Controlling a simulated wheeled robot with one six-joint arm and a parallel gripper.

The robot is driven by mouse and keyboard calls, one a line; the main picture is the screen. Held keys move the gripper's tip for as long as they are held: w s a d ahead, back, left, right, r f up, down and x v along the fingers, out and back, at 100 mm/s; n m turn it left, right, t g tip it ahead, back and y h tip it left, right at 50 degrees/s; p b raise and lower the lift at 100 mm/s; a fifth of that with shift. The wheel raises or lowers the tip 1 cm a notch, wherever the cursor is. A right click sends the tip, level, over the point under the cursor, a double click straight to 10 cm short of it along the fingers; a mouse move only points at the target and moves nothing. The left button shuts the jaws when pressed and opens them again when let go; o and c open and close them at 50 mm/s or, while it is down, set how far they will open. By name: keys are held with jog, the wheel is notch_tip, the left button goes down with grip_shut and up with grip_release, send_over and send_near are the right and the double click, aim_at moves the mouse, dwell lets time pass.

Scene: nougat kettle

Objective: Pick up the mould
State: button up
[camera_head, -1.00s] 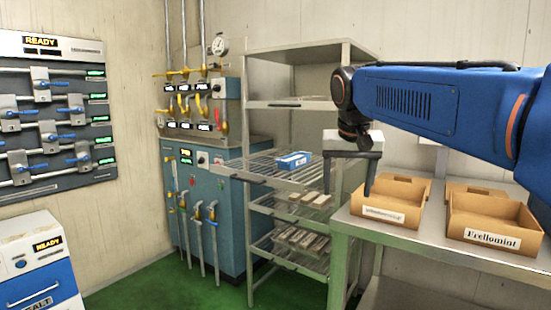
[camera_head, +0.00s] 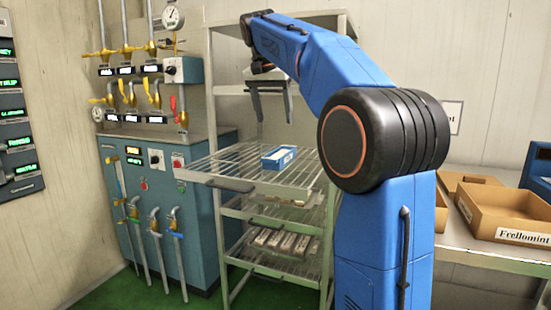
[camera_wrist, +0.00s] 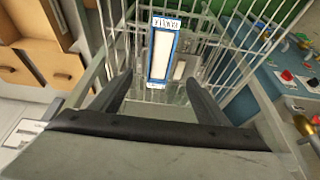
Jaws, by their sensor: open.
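The mould (camera_head: 279,158) is a small blue and white tray lying on the pulled-out wire shelf (camera_head: 225,160) of the rack. In the wrist view the mould (camera_wrist: 160,52) shows a white middle, a blue rim and a label at its far end. My gripper (camera_head: 272,116) is open and empty, above the mould and apart from it. In the wrist view the fingertips (camera_wrist: 157,84) stand to either side of the mould's near end, pointing toward it.
Lower rack shelves hold several pale bars (camera_head: 285,242). A blue-green cabinet (camera_head: 195,215) with valves and pipes stands left of the rack. Cardboard boxes, one labelled Frellomint (camera_head: 520,235), stand on a table at the right. A rack shelf lies above the pulled-out one.

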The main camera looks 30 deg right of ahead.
aim_at(280, 154)
jog(key=x, duration=1.5)
jog(key=shift+w+f, duration=0.1)
jog(key=shift+f, duration=0.15)
jog(key=shift+f, duration=0.1)
jog(key=shift+c, duration=0.4)
jog(key=c, duration=1.3)
